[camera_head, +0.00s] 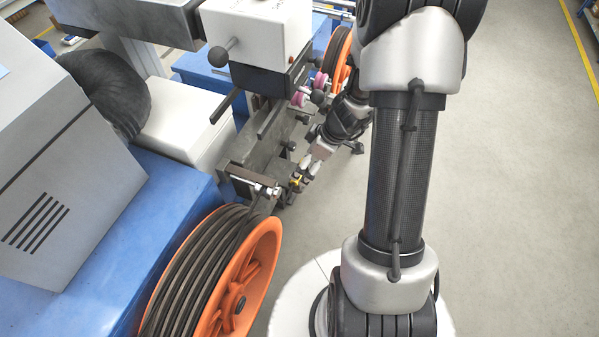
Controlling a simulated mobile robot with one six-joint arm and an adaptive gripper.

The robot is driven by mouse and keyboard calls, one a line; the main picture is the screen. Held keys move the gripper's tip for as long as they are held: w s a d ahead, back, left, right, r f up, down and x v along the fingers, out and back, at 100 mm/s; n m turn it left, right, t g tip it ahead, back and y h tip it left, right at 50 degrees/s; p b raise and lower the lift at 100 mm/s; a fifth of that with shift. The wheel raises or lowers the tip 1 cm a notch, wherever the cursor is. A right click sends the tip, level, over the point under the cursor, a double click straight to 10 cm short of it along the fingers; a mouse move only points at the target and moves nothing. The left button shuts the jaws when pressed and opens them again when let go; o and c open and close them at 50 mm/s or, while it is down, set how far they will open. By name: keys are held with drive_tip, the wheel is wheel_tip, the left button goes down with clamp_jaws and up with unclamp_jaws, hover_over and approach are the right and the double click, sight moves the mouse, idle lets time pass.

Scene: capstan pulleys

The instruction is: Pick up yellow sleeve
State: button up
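The small yellow sleeve (295,183) shows at the middle of the picture, beside the metal bracket of the machine. Only a little of it is visible, and its shape is hard to make out. My gripper (303,180) comes down from the upper right, with its light fingertips right at the yellow sleeve. The fingers and the sleeve overlap in this view. I cannot tell whether the fingers are closed around it or just beside it.
A large orange pulley (262,262) wound with dark cable stands below my gripper. A second orange pulley (339,50) stands farther back. The grey machine block (262,133) with black-knobbed levers is close on the left. Open floor (510,190) lies to the right.

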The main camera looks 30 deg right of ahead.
drive_tip(key=b+x, duration=0.1)
drive_tip(key=x, duration=0.3)
drive_tip(key=shift+w+f, duration=0.15)
drive_tip(key=shift+f, duration=0.2)
drive_tip(key=c, duration=1.2)
drive_tip(key=shift+r, duration=0.1)
drive_tip(key=shift+d+r, duration=0.1)
drive_tip(key=shift+r, duration=0.45)
wheel_tip(320, 180, up, 6)
drive_tip(key=p, duration=0.2)
drive_tip(key=s+d, duration=0.3)
drive_tip(key=s, duration=0.2)
drive_tip(key=s+d+b, duration=0.1)
drive_tip(key=s+d, duration=0.3)
drive_tip(key=s, duration=0.2)
drive_tip(key=s+d, duration=0.3)
drive_tip(key=s, duration=0.3)
drive_tip(key=shift+d+f+b, duration=0.1)
drive_tip(key=shift+d+b, duration=0.15)
drive_tip(key=shift+b, duration=0.1)
